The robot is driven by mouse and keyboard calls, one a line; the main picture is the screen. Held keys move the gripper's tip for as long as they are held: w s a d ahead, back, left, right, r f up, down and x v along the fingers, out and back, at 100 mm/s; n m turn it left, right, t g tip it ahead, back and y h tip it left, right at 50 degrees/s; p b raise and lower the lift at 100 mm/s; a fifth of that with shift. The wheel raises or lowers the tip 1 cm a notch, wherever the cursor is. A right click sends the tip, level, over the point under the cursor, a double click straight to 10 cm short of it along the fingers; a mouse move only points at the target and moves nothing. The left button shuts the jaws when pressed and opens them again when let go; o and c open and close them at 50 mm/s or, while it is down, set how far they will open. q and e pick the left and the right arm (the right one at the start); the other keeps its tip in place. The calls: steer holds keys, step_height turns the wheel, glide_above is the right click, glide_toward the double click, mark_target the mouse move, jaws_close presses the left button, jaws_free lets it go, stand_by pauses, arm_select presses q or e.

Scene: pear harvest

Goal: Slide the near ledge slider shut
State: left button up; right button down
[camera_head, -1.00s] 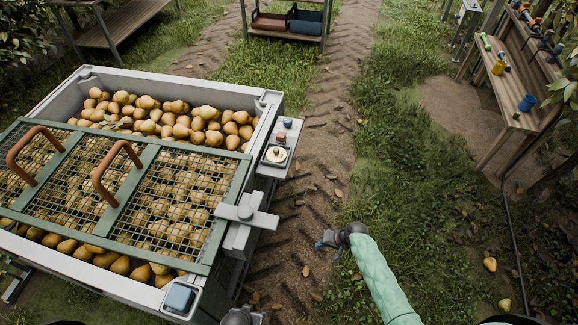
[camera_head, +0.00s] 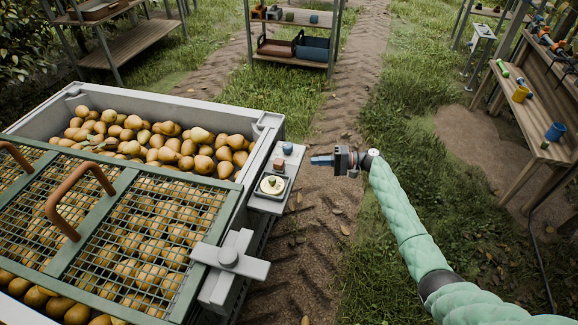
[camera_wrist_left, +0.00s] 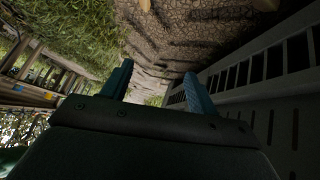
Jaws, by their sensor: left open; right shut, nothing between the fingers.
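A narrow pale ledge (camera_head: 264,203) juts from the right side of the pear bin in the head view. It carries a small reddish block (camera_head: 279,165), a bluish block (camera_head: 288,149) and a dish with a yellowish round piece (camera_head: 272,185). I cannot tell which part is the slider or how far it is open. My right gripper (camera_head: 313,160) is shut and empty, just right of the ledge, pointing left and apart from it. My left gripper (camera_wrist_left: 158,70) is open and empty in the left wrist view, above the dirt path beside a slotted grey wall.
The grey bin (camera_head: 197,104) holds many pears under a green mesh lid (camera_head: 67,257) with brown handles. A grey cross-shaped latch (camera_head: 229,258) sticks out at its near right. A wooden bench (camera_head: 535,140) stands right; shelves (camera_head: 290,58) stand behind. The path between is clear.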

mark_target(279, 167)
arm_select(q)
steer(key=shift+w+d+b, duration=0.3)
steer(key=shift+w+d, duration=0.05)
steer(key=shift+w, duration=0.15)
arm_select(e)
steer(key=shift+y, duration=0.4)
steer(key=r, duration=0.1)
steer(key=w+r, duration=0.2)
steer(key=shift+w+d, duration=0.25)
steer(key=a, duration=0.3)
steer(key=a+p, duration=0.1)
steer(key=a, duration=0.6)
steer(key=shift+w+a+r+p, duration=0.1)
steer(key=shift+w+p, duration=0.2)
steer(key=shift+s+a+p, duration=0.2)
steer(key=shift+s+p, duration=0.2)
steer(key=shift+s, duration=0.75)
steer(key=shift+s+a, duration=0.2)
steer(key=shift+s, duration=0.3)
arm_select(q)
steer(key=r, duration=0.5)
steer(key=shift+w+r, duration=0.15)
steer(key=shift+w, duration=0.15)
arm_select(e)
steer(key=shift+s+a, duration=0.15)
steer(key=shift+s, duration=0.1)
arm_select(q)
steer(key=shift+d, duration=0.1)
steer(key=shift+s, duration=0.1)
